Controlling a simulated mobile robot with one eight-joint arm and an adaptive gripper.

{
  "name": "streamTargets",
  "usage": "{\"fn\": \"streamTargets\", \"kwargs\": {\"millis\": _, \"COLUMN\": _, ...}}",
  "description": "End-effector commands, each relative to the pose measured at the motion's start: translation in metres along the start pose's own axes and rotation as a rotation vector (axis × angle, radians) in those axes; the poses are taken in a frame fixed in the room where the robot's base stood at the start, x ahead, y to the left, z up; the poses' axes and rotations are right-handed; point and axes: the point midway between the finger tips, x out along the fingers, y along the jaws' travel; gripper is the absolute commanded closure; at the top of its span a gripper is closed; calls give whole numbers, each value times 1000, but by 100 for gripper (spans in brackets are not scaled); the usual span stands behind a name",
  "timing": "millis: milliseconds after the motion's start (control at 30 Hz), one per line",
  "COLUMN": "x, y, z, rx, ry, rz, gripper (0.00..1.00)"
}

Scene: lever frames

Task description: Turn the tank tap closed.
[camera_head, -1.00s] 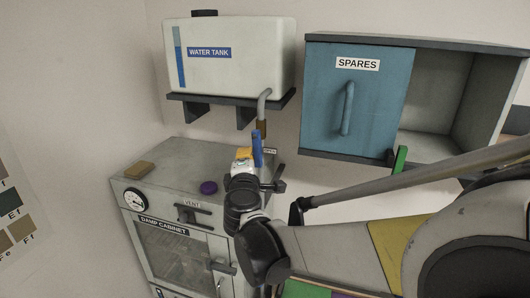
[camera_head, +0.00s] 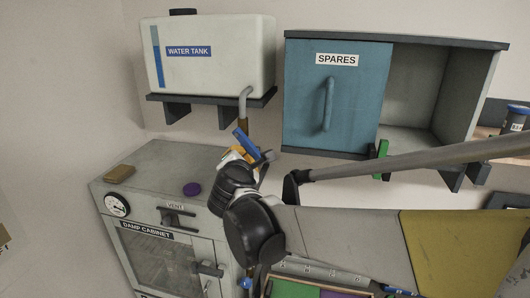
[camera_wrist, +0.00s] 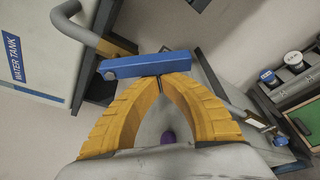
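The white water tank (camera_head: 210,62) sits on a dark wall shelf at upper left, with a bent grey pipe (camera_head: 245,98) leading down to a brass section. The tap's blue lever (camera_head: 246,143) sits below the pipe and slants down to the right in the head view. In the wrist view the lever (camera_wrist: 146,66) crosses just beyond my fingertips. My gripper (camera_wrist: 160,77) has its yellow fingertips together, at or against the lever's near side, not visibly around it. In the head view my gripper (camera_head: 238,152) is partly hidden by the wrist.
A green tray (camera_wrist: 305,122) lies at right.

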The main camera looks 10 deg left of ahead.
Motion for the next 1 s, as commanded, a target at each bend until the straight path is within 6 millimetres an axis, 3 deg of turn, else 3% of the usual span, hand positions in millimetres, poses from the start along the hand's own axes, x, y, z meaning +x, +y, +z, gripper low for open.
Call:
{"fn": "streamTargets", "kwargs": {"millis": 700, "x": -13, "y": -6, "z": 37, "rx": -605, "ry": -2, "rz": -212, "gripper": 100}}
{"fn": "streamTargets", "kwargs": {"millis": 1000, "x": -16, "y": -4, "z": 46, "rx": -676, "ry": -2, "rz": -236, "gripper": 100}}
